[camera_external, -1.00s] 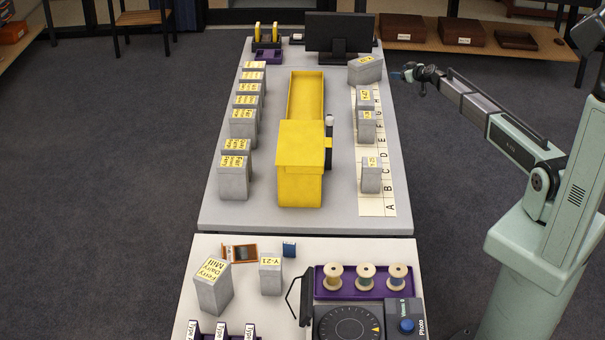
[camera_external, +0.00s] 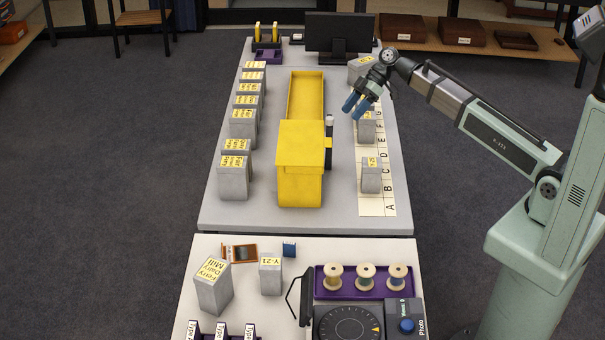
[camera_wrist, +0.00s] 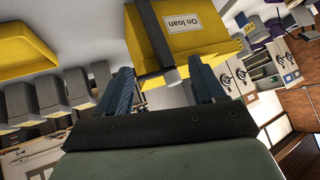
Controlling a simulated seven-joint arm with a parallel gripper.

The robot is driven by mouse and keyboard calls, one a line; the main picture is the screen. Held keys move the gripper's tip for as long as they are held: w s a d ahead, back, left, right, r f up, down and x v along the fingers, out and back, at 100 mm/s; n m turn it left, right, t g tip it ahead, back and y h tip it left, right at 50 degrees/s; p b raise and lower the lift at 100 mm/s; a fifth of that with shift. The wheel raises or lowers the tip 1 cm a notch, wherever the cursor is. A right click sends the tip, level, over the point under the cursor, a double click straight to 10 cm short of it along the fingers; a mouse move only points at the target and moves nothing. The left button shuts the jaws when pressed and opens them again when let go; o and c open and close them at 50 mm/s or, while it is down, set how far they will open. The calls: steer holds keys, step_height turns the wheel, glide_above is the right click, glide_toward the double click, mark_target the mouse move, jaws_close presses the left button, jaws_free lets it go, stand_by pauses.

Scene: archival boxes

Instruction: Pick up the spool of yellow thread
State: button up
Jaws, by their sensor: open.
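Three wooden spools stand upright in a purple tray (camera_external: 347,295) on the near table. At this size I cannot be sure which is the yellow one. My gripper (camera_external: 356,106) is open and empty, high over the far table's right side, well away from the spools. Its blue fingers also show apart in the wrist view (camera_wrist: 160,65), where no spools can be made out.
A large yellow box (camera_external: 300,180) stands mid-table; its "On loan" label shows in the wrist view. Grey boxes line both sides of the far table.

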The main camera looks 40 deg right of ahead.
steer(key=s+a+n+g+h, duration=0.1)
steer(key=s+a+n+g, duration=0.15)
steer(key=s+a, duration=0.5)
steer(key=n+t+h, duration=0.1)
steer(key=n+h, duration=0.2)
steer(key=h, duration=0.5)
glide_above(333, 269)
step_height(333, 269, down, 3)
steer(key=f, duration=0.6)
steer(key=shift+s+d+f, duration=0.25)
steer(key=shift+d, duration=0.05)
steer(key=shift+w+a+f, duration=0.1)
steer(key=shift+w+f, duration=0.05)
steer(key=shift+f, duration=1.35)
steer(key=shift+w+a+f, duration=0.1)
steer(key=shift+f, duration=1.35)
steer(key=c, duration=0.8)
steer(key=shift+r, duration=0.15)
steer(key=shift+c, duration=0.2)
